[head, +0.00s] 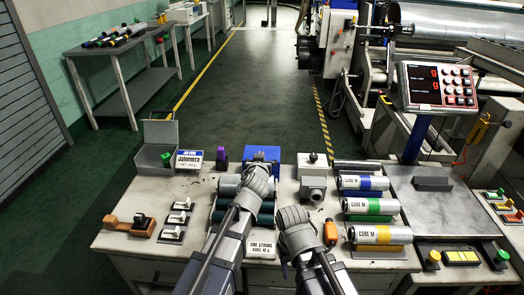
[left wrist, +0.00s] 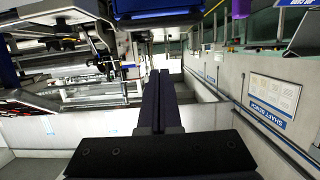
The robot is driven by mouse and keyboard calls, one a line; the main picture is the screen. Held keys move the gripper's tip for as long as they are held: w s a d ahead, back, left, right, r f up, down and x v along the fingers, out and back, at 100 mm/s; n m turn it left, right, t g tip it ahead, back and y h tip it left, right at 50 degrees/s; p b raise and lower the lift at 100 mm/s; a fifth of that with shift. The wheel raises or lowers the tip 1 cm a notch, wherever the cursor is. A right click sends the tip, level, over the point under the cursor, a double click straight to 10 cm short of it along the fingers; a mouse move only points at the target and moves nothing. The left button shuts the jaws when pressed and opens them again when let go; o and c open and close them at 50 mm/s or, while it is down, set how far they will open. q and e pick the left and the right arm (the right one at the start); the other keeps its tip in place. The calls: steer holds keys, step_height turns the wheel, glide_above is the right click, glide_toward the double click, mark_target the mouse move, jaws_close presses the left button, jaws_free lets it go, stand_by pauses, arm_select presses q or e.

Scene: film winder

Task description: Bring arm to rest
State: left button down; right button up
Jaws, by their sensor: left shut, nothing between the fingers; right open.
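My left gripper (head: 257,178) reaches over the middle of the workbench (head: 120,238), in front of a blue device (head: 262,153). In the left wrist view its two dark fingers (left wrist: 160,85) are pressed together with nothing between them. My right gripper (head: 291,215) is just right of it and nearer me, over the front middle of the bench. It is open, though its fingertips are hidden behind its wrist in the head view. Both arms come in from the bottom edge and lie close beside each other. I cannot tell how high either gripper is above the bench.
Labelled cores with blue (head: 363,184), green (head: 371,206) and yellow (head: 379,235) bands lie right of my right gripper. A grey valve-like block (head: 313,180) stands behind it. Switches (head: 130,224) and an open grey box (head: 158,155) are at left. A display panel (head: 438,86) rises at right.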

arm_select(q)
steer(key=s+f, duration=0.1)
steer(key=s+b, duration=0.1)
steer(key=s, duration=0.1)
steer(key=s+f+b, duration=0.1)
steer(key=shift+s+f, duration=0.35)
steer(key=shift+s, duration=0.05)
steer(key=s+r+m+g+p, duration=0.1)
steer(key=s+r+g+p, duration=0.2)
steer(key=s+g+p, duration=0.2)
steer(key=s+r+m+g+p, duration=0.1)
steer(key=s+r+g+p, duration=0.2)
steer(key=s+p, duration=0.8)
steer(key=s+r+m+g+y+p, duration=0.1)
steer(key=s+r+g+p, duration=0.1)
steer(key=s+g+p, duration=0.5)
steer(key=s+p, duration=0.2)
steer(key=s, duration=0.2)
steer(key=shift+r+m, duration=0.3)
steer(key=shift+r, duration=0.1)
steer(key=shift+a, duration=0.1)
